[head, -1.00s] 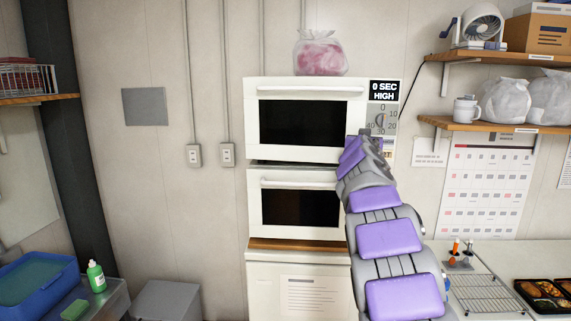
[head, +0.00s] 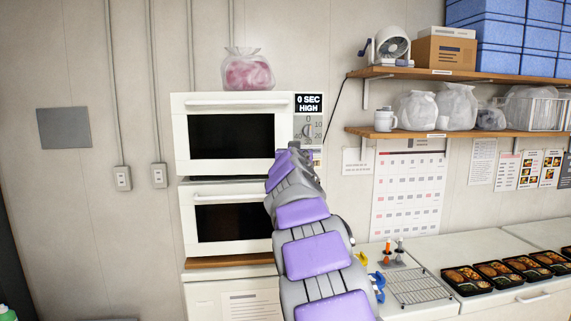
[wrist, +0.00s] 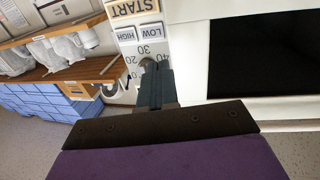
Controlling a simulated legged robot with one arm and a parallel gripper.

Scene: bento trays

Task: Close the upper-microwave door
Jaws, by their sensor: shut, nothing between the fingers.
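The white upper microwave (head: 181,103) stands on the lower microwave (head: 186,240) in the head view. Its door (head: 232,106), with a dark window and a bar handle along the top, looks flush with the front, with no gap that I can see. The control panel (head: 314,132) at its right reads "0 SEC HIGH". My gripper (wrist: 155,85) is shut and empty in the wrist view, in front of the panel near the dial, beside the door. That view is upside down. In the head view my arm hides the fingertips and the microwave's lower right corner.
A pink-filled bag (head: 248,72) sits on top of the microwave. Wooden shelves (head: 440,131) with bags and a mug (head: 384,120) are at the right. Below them are a wire rack (head: 420,287) and several bento trays (head: 465,281) on the counter.

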